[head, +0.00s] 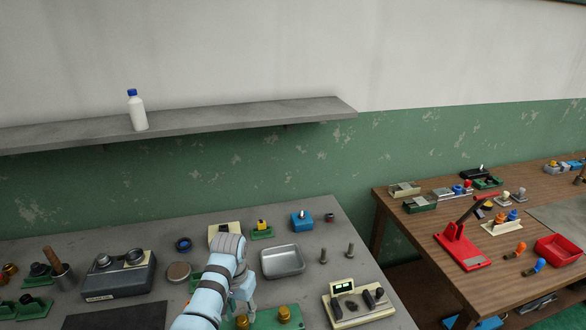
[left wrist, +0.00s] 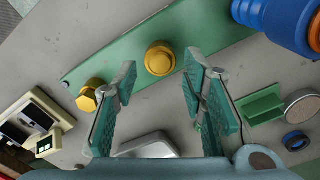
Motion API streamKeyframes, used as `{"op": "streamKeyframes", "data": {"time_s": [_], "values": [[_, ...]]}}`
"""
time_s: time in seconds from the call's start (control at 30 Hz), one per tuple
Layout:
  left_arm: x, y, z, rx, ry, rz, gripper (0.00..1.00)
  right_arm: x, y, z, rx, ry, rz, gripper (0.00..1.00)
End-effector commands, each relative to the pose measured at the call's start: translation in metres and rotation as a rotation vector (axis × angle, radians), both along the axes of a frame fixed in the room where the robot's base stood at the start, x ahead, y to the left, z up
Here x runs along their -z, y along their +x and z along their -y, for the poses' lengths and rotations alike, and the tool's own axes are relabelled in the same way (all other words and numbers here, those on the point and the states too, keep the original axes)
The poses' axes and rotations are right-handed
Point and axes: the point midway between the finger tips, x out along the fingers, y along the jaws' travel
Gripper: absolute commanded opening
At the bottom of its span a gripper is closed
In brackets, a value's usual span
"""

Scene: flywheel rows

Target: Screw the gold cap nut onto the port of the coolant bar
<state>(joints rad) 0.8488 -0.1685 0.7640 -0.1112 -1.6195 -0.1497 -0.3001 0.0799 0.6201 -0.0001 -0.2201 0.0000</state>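The coolant bar appears to be the long green bar (left wrist: 215,38), which lies on the grey table; it also shows at the bottom of the head view (head: 264,322). Two gold fittings stand on it. A round domed one (left wrist: 160,58), also in the head view (head: 242,321), sits along the bar. A faceted one (left wrist: 93,95), also in the head view (head: 284,313), sits near the bar's end. I cannot tell which is the cap nut. My left gripper (left wrist: 160,78) is open and empty, with the domed fitting in line with the gap between its fingers. My right gripper is not in view.
A metal tray (head: 282,261) and two upright bolts (head: 323,256) stand behind the bar. A beige device with a display (head: 358,303) stands to its right. A dark box with knobs (head: 118,275) is at left. A blue object (left wrist: 283,20) fills the wrist view's upper right corner.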

Motion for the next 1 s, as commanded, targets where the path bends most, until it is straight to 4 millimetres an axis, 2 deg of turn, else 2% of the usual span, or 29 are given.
{"op": "streamKeyframes", "data": {"time_s": [0.1,0.2,0.47,0.83,1.0], "values": [[0.000,0.000,0.000,-0.229,0.000,0.000,0.38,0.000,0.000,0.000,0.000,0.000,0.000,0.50],[0.000,0.000,0.000,-0.350,0.000,0.000,0.38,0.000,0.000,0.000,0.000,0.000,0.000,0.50],[0.001,0.000,0.000,-0.353,0.000,0.000,0.38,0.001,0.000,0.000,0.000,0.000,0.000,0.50],[0.028,0.000,0.000,-0.351,0.000,-0.001,0.38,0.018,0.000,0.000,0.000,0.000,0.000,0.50],[0.031,0.000,0.000,-0.351,0.000,0.000,0.38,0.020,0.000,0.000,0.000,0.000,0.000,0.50]]}}
